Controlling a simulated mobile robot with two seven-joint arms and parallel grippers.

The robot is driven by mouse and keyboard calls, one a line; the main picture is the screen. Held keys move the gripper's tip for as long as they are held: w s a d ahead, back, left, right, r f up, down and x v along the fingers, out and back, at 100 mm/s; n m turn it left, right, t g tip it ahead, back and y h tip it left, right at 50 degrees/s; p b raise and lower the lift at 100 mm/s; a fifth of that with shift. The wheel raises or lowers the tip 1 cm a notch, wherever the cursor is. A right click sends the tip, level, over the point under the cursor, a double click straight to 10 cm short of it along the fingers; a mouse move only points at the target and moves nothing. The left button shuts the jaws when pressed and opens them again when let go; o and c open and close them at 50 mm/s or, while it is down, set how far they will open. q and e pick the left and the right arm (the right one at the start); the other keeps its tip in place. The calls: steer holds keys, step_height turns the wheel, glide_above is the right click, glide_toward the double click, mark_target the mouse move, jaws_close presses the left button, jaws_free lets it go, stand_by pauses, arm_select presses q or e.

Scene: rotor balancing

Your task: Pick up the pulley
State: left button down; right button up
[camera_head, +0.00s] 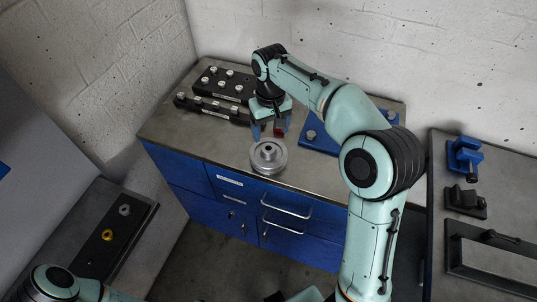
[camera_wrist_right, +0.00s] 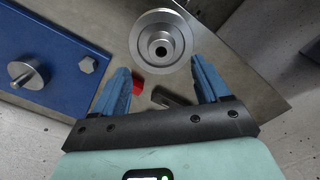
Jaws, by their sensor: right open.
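The pulley (camera_head: 268,156) is a round, stepped, silver-grey metal part with a central hub. It lies flat near the front edge of the grey worktop. In the right wrist view the pulley (camera_wrist_right: 148,42) shows its hub and dark bore at the top centre. My right gripper (camera_head: 271,134) is open and empty, pointing down just behind the pulley in the head view. In the wrist view the gripper (camera_wrist_right: 160,66) has its two blue fingers spread apart, with the pulley beyond their tips. My left arm shows at the bottom left, but its gripper is out of view.
A small red block (camera_wrist_right: 138,84) and a dark bar (camera_wrist_right: 170,98) lie near the fingers. A blue plate (camera_wrist_right: 50,58) with a metal hub lies beside them. Black racks (camera_head: 222,84) stand at the back left. The worktop left of the pulley is clear.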

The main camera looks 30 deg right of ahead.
mark_target(268, 153)
step_height(268, 153, down, 3)
steer(key=shift+d+r, duration=0.1)
steer(key=shift+r, duration=0.05)
steer(key=f, duration=0.2)
steer(key=w+f, duration=0.1)
steer(key=f, duration=0.1)
steer(key=shift+w+f, duration=0.15)
steer(key=shift+f, duration=0.65)
steer(key=shift+w+r, duration=0.1)
jaws_close()
